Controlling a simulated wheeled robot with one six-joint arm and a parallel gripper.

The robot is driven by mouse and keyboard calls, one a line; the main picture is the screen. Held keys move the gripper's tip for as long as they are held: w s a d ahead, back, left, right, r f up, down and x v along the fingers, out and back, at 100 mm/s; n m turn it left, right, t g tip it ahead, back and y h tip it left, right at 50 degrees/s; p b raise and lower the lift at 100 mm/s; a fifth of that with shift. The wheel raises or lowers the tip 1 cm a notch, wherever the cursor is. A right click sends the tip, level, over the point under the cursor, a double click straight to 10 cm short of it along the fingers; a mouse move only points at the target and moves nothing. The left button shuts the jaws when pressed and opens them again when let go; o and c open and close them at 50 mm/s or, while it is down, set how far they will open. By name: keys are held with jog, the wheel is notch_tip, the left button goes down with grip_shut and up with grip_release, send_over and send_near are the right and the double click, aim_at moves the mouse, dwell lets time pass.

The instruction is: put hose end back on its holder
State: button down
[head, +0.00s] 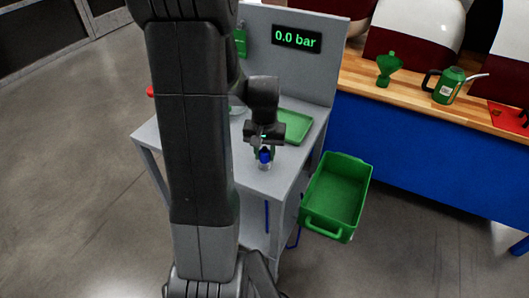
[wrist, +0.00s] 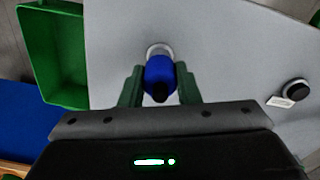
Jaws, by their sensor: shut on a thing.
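The blue hose end (wrist: 159,72) is between the two green fingers of my gripper (wrist: 160,84) in the wrist view. My gripper is shut on it. In the head view my gripper (head: 264,146) is above the front part of the grey stand's top, and the blue hose end (head: 264,156) shows just below the fingers. A pale, silvery ring (wrist: 158,48) shows at the far edge of the hose end. I cannot tell whether this ring is the holder or part of the hose end, nor whether the hose end is seated.
The grey stand (head: 300,160) has a display reading 0.0 bar (head: 297,39) and a green tray (head: 295,125). A green bin (head: 335,197) hangs at its right. A black knob (wrist: 297,89) with a white label is on the top. A workbench (head: 420,165) stands at the right.

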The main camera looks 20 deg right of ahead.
aim_at(265, 151)
jog(key=shift+s+a+f, duration=0.2)
jog(key=shift+s+f, duration=0.1)
jog(key=shift+f, duration=0.25)
jog(key=c, duration=1.2)
grip_release()
jog(key=shift+w, duration=0.1)
jog(key=shift+o, duration=1)
jog(key=shift+w+d+f, duration=0.1)
jog(key=shift+w+d, duration=0.1)
jog(key=shift+r, duration=0.2)
jog(key=shift+o, duration=0.8)
jog(key=shift+r, duration=0.25)
jog(key=shift+r+p, duration=2.8)
jog(key=shift+r, duration=0.6)
